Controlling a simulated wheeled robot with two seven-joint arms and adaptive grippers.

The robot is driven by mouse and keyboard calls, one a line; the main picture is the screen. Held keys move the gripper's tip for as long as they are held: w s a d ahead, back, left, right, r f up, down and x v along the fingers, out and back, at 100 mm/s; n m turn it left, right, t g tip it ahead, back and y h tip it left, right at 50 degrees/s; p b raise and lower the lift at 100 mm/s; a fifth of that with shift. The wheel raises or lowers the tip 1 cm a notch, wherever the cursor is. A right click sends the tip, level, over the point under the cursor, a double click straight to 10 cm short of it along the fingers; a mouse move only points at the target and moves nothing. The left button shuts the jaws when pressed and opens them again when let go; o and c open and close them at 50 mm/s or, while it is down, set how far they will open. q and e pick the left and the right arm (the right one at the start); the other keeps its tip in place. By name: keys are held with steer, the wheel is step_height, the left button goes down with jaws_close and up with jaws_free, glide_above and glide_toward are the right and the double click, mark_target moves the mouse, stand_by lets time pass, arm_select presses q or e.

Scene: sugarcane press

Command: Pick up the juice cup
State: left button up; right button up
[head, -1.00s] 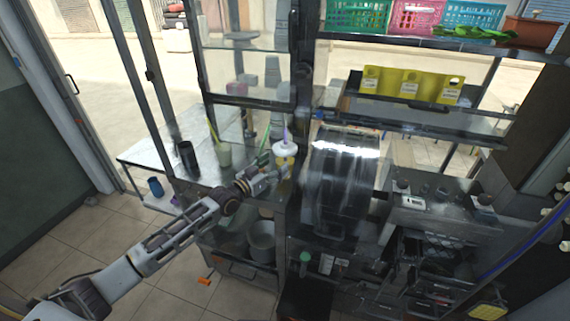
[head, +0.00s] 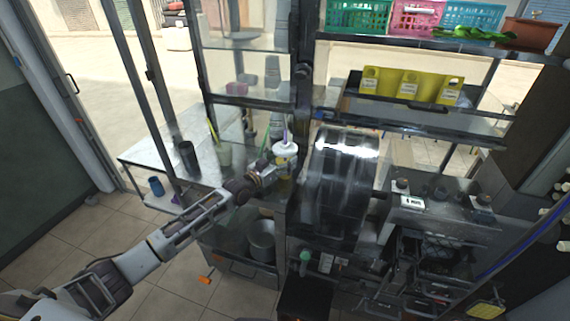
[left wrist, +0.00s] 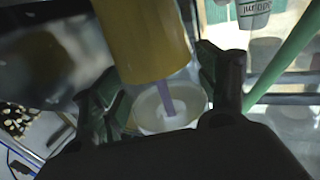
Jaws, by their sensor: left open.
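The juice cup (head: 285,150) stands on the metal counter, with a white lid and a purple straw. Its lower part is partly hidden by my left gripper (head: 275,167), which is at the cup's left side. In the left wrist view, the yellow cup body (left wrist: 143,42) is at the top, with the pale lid and purple straw below it. The two dark fingers of my left gripper (left wrist: 170,95) are apart, with the lid region showing between them. I cannot tell whether they touch the cup. My right gripper is not in view.
A cup with a yellow-green straw (head: 223,154) and a dark cup (head: 188,157) stand to the left on the counter. The large metal press drum (head: 343,175) is close on the right. A green straw (left wrist: 285,62) shows near the fingers.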

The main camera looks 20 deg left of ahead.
arm_select(q)
steer(key=c, duration=0.9)
steer(key=shift+r, duration=0.1)
steer(key=shift+r, duration=0.1)
steer(key=shift+r+b, duration=0.3)
steer(key=shift+r, duration=4.6)
